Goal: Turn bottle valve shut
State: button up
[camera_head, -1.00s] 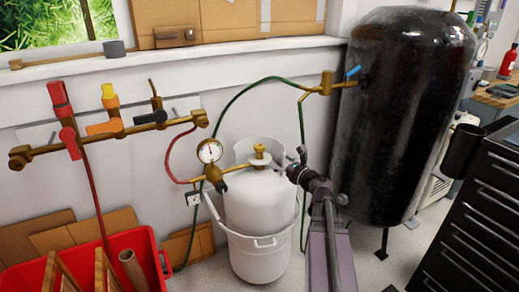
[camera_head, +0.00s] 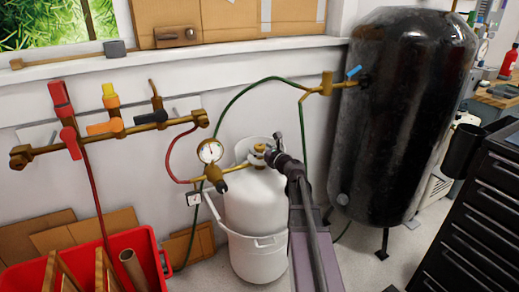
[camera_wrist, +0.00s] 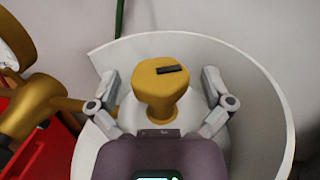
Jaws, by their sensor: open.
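The brass bottle valve (camera_head: 259,149) sits on top of the white gas bottle (camera_head: 252,195). In the wrist view the valve knob (camera_wrist: 160,85) is brass, with a short dark mark on its top. My gripper (camera_wrist: 159,98) is open, with one finger on each side of the knob and visible gaps between. The white collar (camera_wrist: 262,75) of the bottle curves around the knob and fingers. In the head view my gripper (camera_head: 270,156) is at the valve, and my wrist hides part of the collar. I cannot tell the valve's turn position.
A pressure gauge (camera_head: 210,150) and brass fitting stand just left of the valve. A green hose (camera_head: 235,100) arcs behind it. A large black tank (camera_head: 405,120) stands to the right. A red crate (camera_head: 95,270) sits at lower left.

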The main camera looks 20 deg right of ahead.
jog(key=c, duration=1.1)
jog(key=shift+c, duration=0.2)
jog(key=shift+m+h, duration=0.3)
jog(key=shift+h, duration=0.1)
jog(key=shift+a+m+h, duration=0.1)
jog(key=shift+m+h, duration=0.3)
jog(key=shift+h, duration=0.3)
jog(key=shift+w+m+h, duration=0.1)
jog(key=shift+m+h, duration=1.5)
jog(key=shift+h, duration=0.9)
